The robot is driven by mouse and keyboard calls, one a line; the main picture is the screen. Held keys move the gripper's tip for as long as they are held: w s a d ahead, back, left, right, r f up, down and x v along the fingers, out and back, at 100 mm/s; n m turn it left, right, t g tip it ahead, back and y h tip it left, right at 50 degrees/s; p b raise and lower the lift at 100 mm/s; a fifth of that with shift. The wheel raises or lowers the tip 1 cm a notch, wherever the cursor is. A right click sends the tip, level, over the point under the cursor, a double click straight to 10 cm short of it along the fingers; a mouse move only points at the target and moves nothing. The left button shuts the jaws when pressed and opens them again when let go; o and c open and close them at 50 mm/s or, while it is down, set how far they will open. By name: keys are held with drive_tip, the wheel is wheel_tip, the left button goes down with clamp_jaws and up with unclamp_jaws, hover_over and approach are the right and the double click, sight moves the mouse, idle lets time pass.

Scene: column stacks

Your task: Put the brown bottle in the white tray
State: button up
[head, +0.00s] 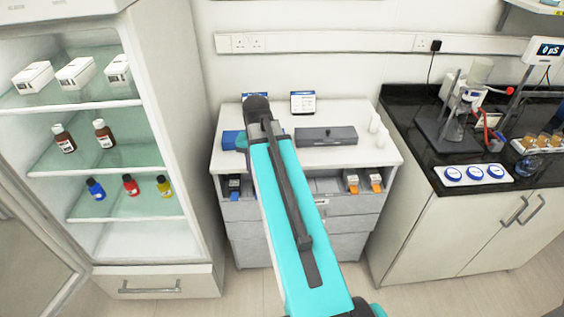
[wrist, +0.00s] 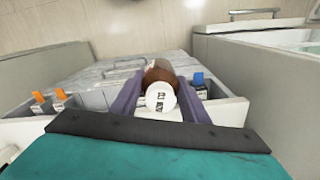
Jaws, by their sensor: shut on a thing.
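In the wrist view my gripper (wrist: 160,84) is shut on a brown bottle (wrist: 160,70) with a white, marked cap. Its purple fingers press on both sides of the bottle. A white patch shows just below the cap; I cannot tell whether it is a label or something beneath. In the head view my arm reaches over the white cabinet (head: 355,165) and hides the fingers and the held bottle. I cannot make out a white tray for certain in either view.
The open fridge (head: 105,200) at left holds two brown bottles (head: 64,138), white boxes and small coloured bottles. A blue item (head: 232,139) and a grey box (head: 326,136) lie on the cabinet. A dark counter (head: 430,155) with lab gear stands at right.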

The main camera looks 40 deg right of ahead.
drive_tip(key=w+a+f+n+b, duration=0.1)
drive_tip(key=w+a+f+n, duration=0.1)
drive_tip(key=a, duration=0.6)
drive_tip(key=w+a+f+n+b, duration=0.1)
drive_tip(key=a+f+n, duration=0.3)
drive_tip(key=a, duration=0.4)
drive_tip(key=w+a+f+n+b, duration=0.1)
drive_tip(key=w+a+f+n, duration=0.1)
drive_tip(key=a, duration=0.6)
drive_tip(key=shift+w+a+f+n, duration=0.15)
drive_tip(key=shift+w+f+n, duration=0.2)
drive_tip(key=shift+f+n, duration=0.65)
drive_tip(key=shift+s+r, duration=0.1)
drive_tip(key=shift+r, duration=0.1)
